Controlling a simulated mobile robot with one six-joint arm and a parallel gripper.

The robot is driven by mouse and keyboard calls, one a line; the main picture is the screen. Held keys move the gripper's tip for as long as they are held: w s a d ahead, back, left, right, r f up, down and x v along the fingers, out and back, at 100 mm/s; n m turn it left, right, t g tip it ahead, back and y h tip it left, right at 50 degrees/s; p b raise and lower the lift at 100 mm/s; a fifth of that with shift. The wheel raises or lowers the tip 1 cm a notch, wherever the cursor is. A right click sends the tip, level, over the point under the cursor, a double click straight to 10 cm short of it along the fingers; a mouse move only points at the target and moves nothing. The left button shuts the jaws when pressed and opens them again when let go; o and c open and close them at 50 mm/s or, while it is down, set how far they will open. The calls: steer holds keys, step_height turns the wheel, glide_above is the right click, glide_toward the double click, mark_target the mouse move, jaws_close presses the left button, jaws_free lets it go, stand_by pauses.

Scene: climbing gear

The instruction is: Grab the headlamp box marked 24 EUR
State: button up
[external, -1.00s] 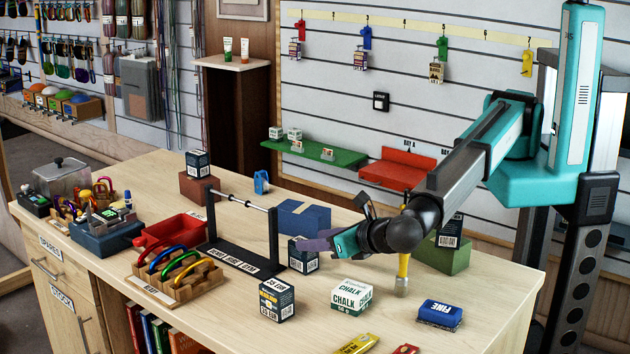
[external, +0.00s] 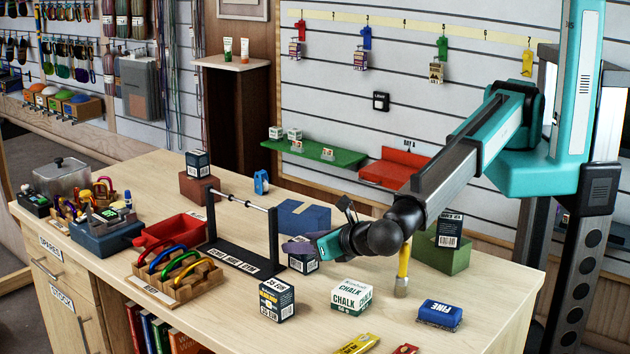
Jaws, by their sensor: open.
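Several dark navy boxes of the same kind show. One box (external: 304,264) stands on the table by the black rail stand, partly hidden by my gripper (external: 300,248). My gripper is open, and its fingers are at this box's top; I cannot tell whether they touch it. A second box (external: 277,301) stands at the front and seems to read 35 EUR. A third (external: 198,164) sits on a brown block. A fourth (external: 449,230) sits on a green block, its label apparently upside down. I cannot read a clear 24 EUR on any box.
A white chalk box (external: 351,297), a yellow-handled tool (external: 403,270) and a blue FINE block (external: 439,314) stand right of the gripper. The black rail stand (external: 243,262) is close on its left. A blue box (external: 303,217) lies behind.

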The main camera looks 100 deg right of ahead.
steer(key=shift+d+f, duration=0.1)
stand_by(0.5)
steer(key=c, duration=0.9)
step_height(320, 180, up, 18)
steer(key=b, duration=0.6)
stand_by(0.5)
